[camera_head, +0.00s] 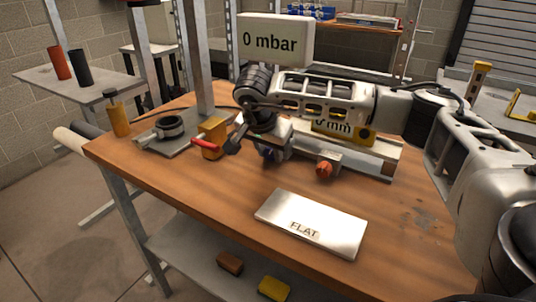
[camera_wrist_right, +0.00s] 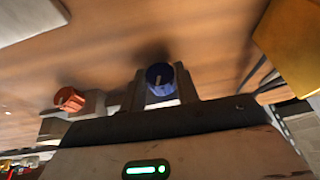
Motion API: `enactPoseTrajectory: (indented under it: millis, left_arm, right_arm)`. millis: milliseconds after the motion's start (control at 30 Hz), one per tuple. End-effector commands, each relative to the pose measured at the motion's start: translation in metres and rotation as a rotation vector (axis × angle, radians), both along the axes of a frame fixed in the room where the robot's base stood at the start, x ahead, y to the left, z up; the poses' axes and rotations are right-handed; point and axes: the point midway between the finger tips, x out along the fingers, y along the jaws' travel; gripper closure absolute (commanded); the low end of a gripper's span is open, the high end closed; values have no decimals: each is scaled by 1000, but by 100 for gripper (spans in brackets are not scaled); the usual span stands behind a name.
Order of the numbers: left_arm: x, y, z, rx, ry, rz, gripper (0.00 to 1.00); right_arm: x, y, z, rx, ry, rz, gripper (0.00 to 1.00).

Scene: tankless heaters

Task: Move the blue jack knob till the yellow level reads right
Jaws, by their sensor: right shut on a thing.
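My right gripper (camera_head: 266,152) reaches over the bench from the right. In the wrist view it (camera_wrist_right: 161,88) is shut on the blue jack knob (camera_wrist_right: 160,78), with one finger on each side. In the head view the knob is mostly hidden by the gripper; a dark blue bit shows below it. The yellow level (camera_head: 364,136) lies on a pale metal beam (camera_head: 368,164) behind my arm. Its label ends in "mm"; the arm cuts off its upper part, so the full reading is unclear. My left gripper is not in view.
An orange knob (camera_head: 324,169) sits on the beam's front, right of my gripper. A yellow block (camera_head: 212,137) with a red lever stands close left. A metal plate marked FLAT (camera_head: 312,222) lies in front. A sign (camera_head: 275,40) reads "0 mbar". The bench's front right is clear.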

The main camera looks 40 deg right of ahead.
Motion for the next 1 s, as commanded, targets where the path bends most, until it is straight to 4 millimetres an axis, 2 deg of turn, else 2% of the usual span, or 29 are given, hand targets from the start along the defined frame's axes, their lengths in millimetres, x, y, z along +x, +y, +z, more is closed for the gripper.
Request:
enactPoseTrajectory:
  millis: [33,333,600,1000]
  left_arm:
    - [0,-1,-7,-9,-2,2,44]
    - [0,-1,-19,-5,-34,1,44]
    - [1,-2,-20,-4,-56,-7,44]
    - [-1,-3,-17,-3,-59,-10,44]
  right_arm:
    - [-1,-2,-4,12,-36,-2,92]
    - [-3,-3,-5,82,-206,-1,92]
    - [-4,-3,-2,109,-275,-2,92]
    - [-4,-3,0,114,-284,-1,92]
